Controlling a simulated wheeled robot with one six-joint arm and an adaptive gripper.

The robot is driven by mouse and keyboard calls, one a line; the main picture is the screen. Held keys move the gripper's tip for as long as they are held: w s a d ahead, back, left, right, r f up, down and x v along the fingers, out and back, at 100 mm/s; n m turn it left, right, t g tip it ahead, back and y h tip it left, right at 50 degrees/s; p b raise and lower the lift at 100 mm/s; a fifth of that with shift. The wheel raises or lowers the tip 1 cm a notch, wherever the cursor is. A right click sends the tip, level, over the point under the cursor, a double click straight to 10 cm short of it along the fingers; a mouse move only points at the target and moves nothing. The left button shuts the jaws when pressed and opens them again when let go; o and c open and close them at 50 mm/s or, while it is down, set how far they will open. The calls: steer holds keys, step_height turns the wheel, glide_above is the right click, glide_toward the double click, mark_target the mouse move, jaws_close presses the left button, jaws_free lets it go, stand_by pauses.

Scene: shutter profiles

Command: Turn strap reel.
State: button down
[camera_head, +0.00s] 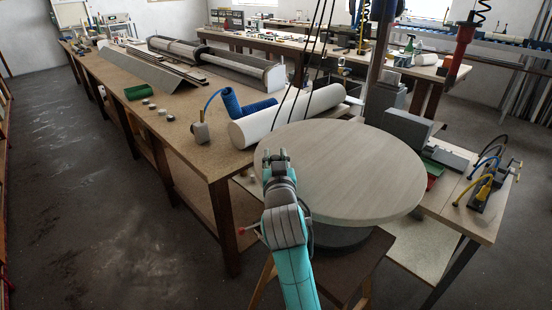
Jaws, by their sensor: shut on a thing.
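The strap reel (350,175) appears as a large, flat, pale wood-coloured disc lying level in the middle of the camera_head view. A dark round base (341,238) shows under it. My gripper (275,158) is at the left edge of the disc, with its fingers at the rim, and is shut on it. The exact contact is small and partly hidden by the gripper's own body.
A long wooden workbench (185,120) runs along the left, with a white roll (290,113) and a blue roll (250,107) close behind the disc. Dark straps hang above the disc. A grey machine (408,128) stands right of it. The floor at left (80,200) is clear.

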steer(key=shift+w+a+m+h, duration=0.2)
steer(key=shift+w+m+h, duration=0.15)
steer(key=shift+w+h, duration=0.2)
steer(key=shift+w+a+m+h, duration=0.15)
steer(key=shift+w+m+h, duration=0.2)
steer(key=shift+w+h, duration=0.2)
steer(key=c, duration=0.9)
jaws_free()
steer(key=shift+o, duration=0.2)
steer(key=s, duration=1.2)
steer(key=shift+a, duration=0.3)
